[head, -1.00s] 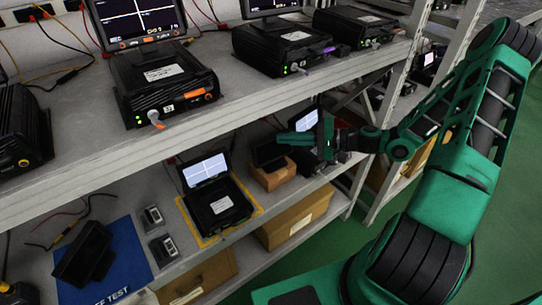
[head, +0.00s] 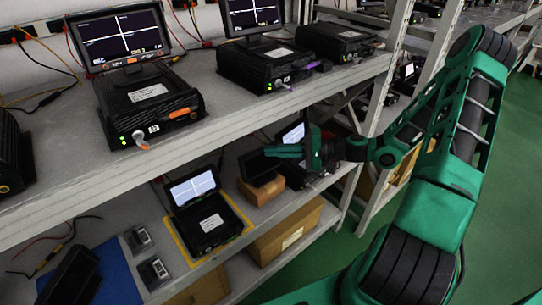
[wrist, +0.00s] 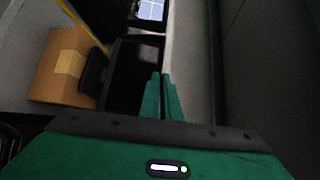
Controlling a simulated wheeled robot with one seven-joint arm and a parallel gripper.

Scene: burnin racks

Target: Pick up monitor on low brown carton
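The low brown carton (head: 262,191) stands on the lower shelf. A dark monitor (head: 254,164) is on it, partly hidden by my gripper (head: 268,151) in the head view. In the wrist view the carton (wrist: 52,75) lies at the left, and the monitor (wrist: 133,75) shows as a dark panel with a black stand beside the carton. My gripper's two green fingers (wrist: 160,76) point toward the panel's right edge, close together. Whether a gap is between them is unclear, and I see no grip on the monitor.
The upper shelf edge (head: 210,143) runs just above my gripper. A black unit with a lit screen (head: 203,215) stands left of the carton, in a yellow-outlined area. Another lit screen (head: 291,134) is behind my gripper. A larger carton (head: 288,232) sits below.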

